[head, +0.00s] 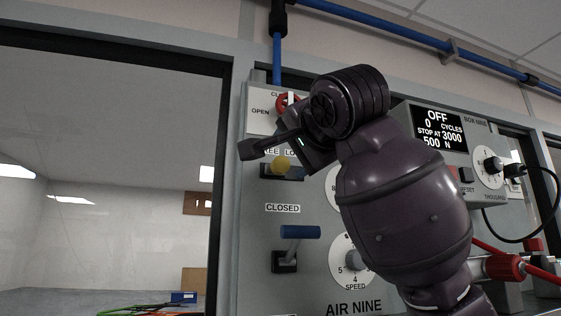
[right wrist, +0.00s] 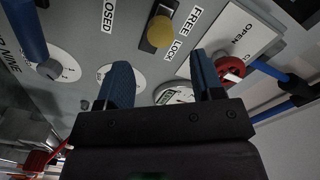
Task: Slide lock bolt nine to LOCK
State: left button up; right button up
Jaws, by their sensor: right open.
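The lock bolt has a yellow knob (head: 281,164) on a dark slot plate on the grey panel, beneath the FREE and LOCK labels. The knob also shows in the right wrist view (right wrist: 160,31), near the middle of its slot; I cannot tell exactly which end it is nearer. My right gripper (head: 258,150) is just above the knob in the head view and partly covers the labels. In the right wrist view its two blue fingers (right wrist: 163,78) are apart with nothing between them, and the knob lies beyond the fingertips. My left gripper is not in view.
A red valve handle (head: 288,102) sits close above my right gripper. A blue-handled lever (head: 300,232) marked CLOSED is below the bolt. A speed dial (head: 356,259) is lower right, and a control box (head: 438,128) reading OFF stands at the right.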

aim_at(283, 164)
jog(key=p+x, duration=0.2)
jog(key=x, duration=0.6)
jog(key=shift+p, duration=0.3)
